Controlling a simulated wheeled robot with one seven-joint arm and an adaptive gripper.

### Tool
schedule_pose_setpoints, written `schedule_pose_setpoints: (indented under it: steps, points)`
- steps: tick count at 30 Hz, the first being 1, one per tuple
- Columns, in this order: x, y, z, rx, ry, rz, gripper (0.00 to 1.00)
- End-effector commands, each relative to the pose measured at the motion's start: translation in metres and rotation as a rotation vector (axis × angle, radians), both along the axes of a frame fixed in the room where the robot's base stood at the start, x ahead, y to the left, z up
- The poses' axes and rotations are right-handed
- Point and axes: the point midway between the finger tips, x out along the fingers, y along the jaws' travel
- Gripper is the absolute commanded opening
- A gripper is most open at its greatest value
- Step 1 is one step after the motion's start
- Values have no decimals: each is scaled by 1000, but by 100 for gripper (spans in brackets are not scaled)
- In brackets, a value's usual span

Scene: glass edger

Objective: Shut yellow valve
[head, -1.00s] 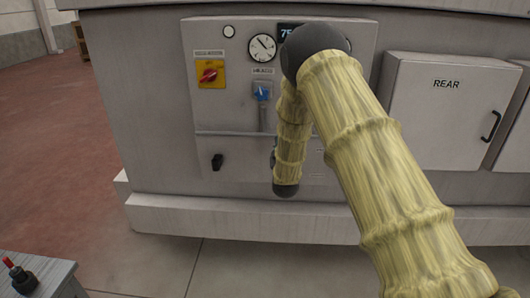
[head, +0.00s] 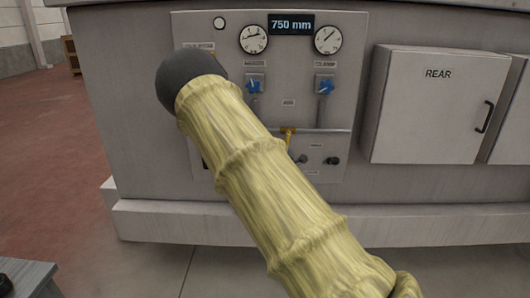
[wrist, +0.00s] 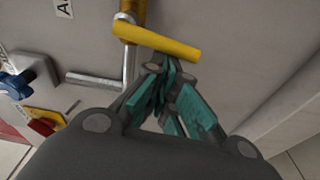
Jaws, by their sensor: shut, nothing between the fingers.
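The yellow valve has a brass body and a yellow lever. In the head view the valve (head: 288,133) sits on a thin horizontal pipe low on the panel, its lever hanging down across the pipe line. In the wrist view the yellow lever (wrist: 160,41) sticks out to the right from the brass body (wrist: 132,10), roughly square to the pipe (wrist: 129,62). My gripper (wrist: 172,70) is shut and empty, its teal-padded fingertips just below the lever. I cannot tell whether they touch it. In the head view my arm hides the gripper.
Two blue knobs (head: 253,83) (head: 324,84) sit under round gauges. In the wrist view a blue knob (wrist: 20,82) and a red switch on yellow (wrist: 43,122) lie left of my fingers. A REAR cabinet (head: 430,105) juts out at the right. Black knobs (head: 333,160) sit below the pipe.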

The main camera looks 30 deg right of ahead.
Motion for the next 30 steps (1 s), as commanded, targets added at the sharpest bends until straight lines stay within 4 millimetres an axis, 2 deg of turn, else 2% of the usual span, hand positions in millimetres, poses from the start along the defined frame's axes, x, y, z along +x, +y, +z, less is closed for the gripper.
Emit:
schedule_pose_setpoints:
  steps: [11,30]
  points:
    - [-8,-12,-4,7,-5,-9,0]
    - [-6,-9,-5,7,-5,-8,0]
